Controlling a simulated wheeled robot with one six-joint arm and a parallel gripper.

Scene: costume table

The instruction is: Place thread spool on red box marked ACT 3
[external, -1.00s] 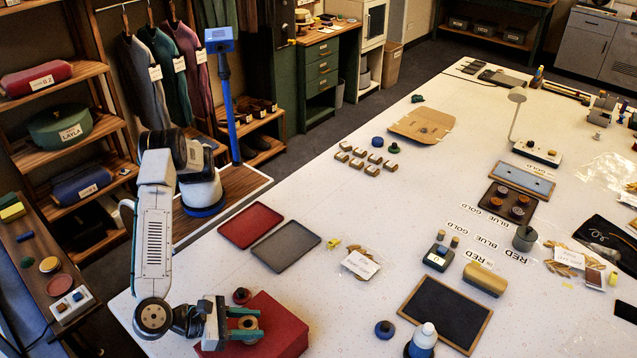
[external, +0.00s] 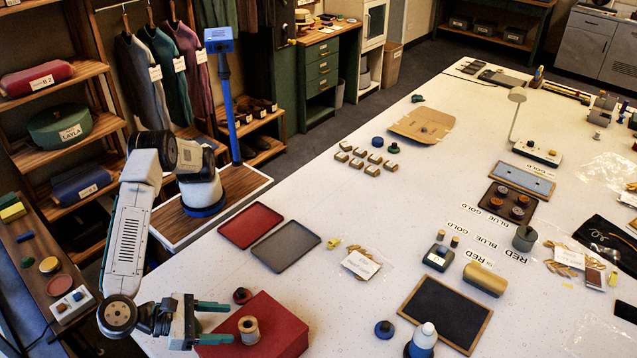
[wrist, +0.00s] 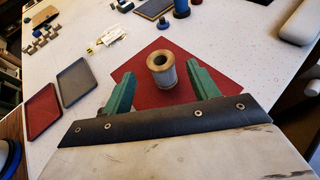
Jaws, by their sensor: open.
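The thread spool (external: 249,329), tan with a pale winding, stands upright on top of the red box (external: 272,321) at the table's near edge. It also shows in the wrist view (wrist: 161,70), with the red box (wrist: 187,55) under and around it. No ACT 3 marking can be read on the box from here. My gripper (external: 214,322) is open, its green fingers apart and to the left of the spool in the external view. In the wrist view the spool stands just beyond the gap between the fingertips (wrist: 161,84), and nothing is held.
A dark red round piece (external: 242,295) lies close behind the red box. A red tray (external: 251,225) and a grey tray (external: 286,246) lie farther back. A bottle (external: 423,341) and a dark blue spool (external: 384,329) stand to the right. The white table between is mostly clear.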

